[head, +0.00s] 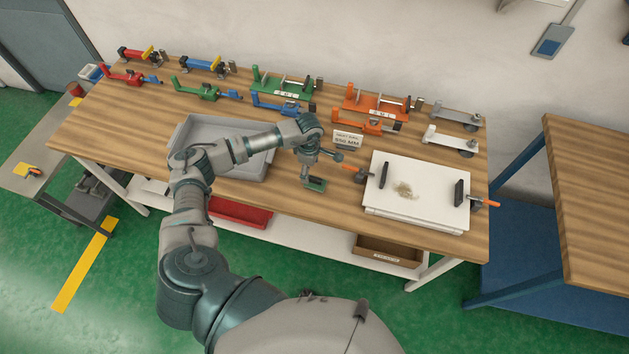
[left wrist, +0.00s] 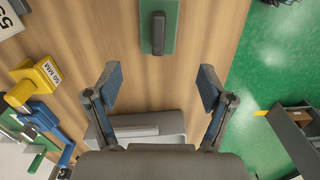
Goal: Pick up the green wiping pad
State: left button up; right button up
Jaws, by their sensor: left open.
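The green wiping pad (head: 316,185) lies on the wooden bench, between the grey tray and the white board. It has a dark block-shaped handle on top. In the left wrist view the pad (left wrist: 171,44) is at the top middle, beyond my fingertips and in line with the gap between them. My left gripper (left wrist: 160,84) is open with nothing between its fingers. In the head view my left gripper (head: 309,169) is down close to the pad and partly covers it; I cannot tell whether they touch. My right gripper is not in view.
A grey tray (head: 180,137) stands left of the pad, partly behind my left arm. A white board (head: 430,180) with dark handles and a small tan heap is at right. Several coloured clamps (head: 283,85) and a sign (head: 347,140) stand along the back.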

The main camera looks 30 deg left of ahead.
aim_at(311, 176)
pick_arm(q)
jog(key=f, duration=0.2)
jog(key=shift+d+f, duration=0.2)
jog(key=shift+f, duration=0.1)
notch_tip(311, 176, down, 4)
jog(key=shift+w+f+p, duration=0.15)
jog(key=shift+f+p, duration=0.05)
jog(key=shift+p, duration=0.45)
jog(key=shift+a+f, duration=0.15)
jog(key=shift+f, duration=0.1)
jog(key=c, duration=1.3)
jog(key=shift+w+r, duration=0.1)
jog(key=shift+r, duration=0.45)
jog(key=shift+c, duration=0.2)
jog(key=shift+s+d+r+b, duration=0.15)
jog(key=shift+s+r+b, duration=0.15)
jog(key=shift+r, duration=0.35)
jog(key=shift+s+d+r+b, duration=0.15)
jog(key=shift+s+r+b, duration=0.1)
jog(key=shift+r, duration=0.35)
jog(key=s+d+r+b, duration=0.1)
jog(key=s+d+b, duration=0.1)
jog(key=s+d, duration=0.5)
jog(key=s, duration=0.6)
jog(key=shift+d+r, duration=0.25)
jog(key=shift+d, duration=0.05)
